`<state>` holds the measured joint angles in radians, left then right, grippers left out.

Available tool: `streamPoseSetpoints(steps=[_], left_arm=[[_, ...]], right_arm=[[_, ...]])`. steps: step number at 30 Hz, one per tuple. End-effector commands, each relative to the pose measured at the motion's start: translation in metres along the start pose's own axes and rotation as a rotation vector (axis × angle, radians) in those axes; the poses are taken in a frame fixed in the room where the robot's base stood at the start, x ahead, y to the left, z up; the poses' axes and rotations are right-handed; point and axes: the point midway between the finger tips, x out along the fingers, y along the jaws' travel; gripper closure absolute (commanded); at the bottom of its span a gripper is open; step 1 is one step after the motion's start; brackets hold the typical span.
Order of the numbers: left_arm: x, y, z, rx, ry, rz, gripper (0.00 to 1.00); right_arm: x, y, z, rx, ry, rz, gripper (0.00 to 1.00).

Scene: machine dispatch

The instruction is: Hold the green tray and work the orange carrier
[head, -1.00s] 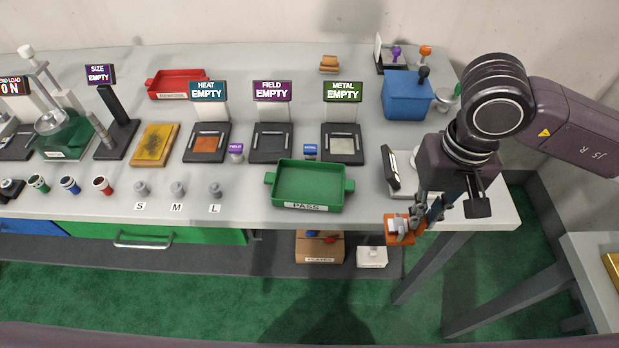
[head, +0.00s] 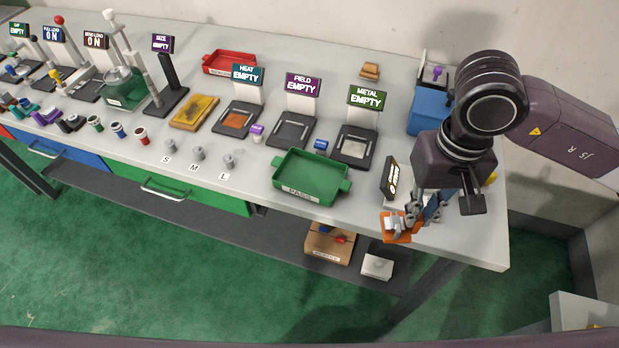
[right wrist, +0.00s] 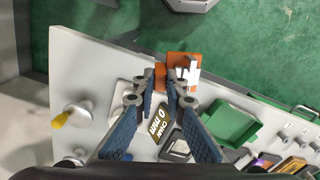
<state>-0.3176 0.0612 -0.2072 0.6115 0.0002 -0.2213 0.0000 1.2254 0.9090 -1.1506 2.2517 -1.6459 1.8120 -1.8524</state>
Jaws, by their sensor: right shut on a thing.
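The green tray (head: 310,178), labelled PASS, sits on the table near its front edge and looks empty. It also shows in the right wrist view (right wrist: 232,122). My right gripper (head: 412,218) is shut on the orange carrier (head: 395,228) and holds it by the table's front edge, to the right of the tray. In the right wrist view the carrier (right wrist: 172,60) is between the fingertips (right wrist: 170,82), with a pale metal part on it. Whether the carrier touches the table is hard to tell. My left gripper is not in view.
Black stations with HEAT (head: 237,119), FIELD (head: 292,130) and METAL (head: 354,146) signs reading EMPTY stand behind the tray. A red tray (head: 230,64) and a blue bin (head: 428,108) are farther back. A gauge with a dark display (head: 390,178) stands beside my right gripper.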

Motion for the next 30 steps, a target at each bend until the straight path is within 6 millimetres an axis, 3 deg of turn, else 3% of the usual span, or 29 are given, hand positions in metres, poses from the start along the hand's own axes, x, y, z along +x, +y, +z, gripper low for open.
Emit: streamPoseSetpoints(steps=[4,11,21,30], left_arm=[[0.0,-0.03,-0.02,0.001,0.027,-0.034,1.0],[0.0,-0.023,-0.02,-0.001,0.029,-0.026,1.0],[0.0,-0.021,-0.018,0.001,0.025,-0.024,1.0],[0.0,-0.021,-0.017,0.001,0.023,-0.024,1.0]], right_arm=[[0.0,0.0,0.0,0.0,0.001,0.0,1.0],[-0.003,-0.013,-0.017,0.065,0.001,-0.01,1.0],[-0.021,-0.099,-0.099,0.492,-0.009,-0.026,1.0],[-0.034,-0.157,-0.135,0.784,-0.002,-0.005,1.0]])
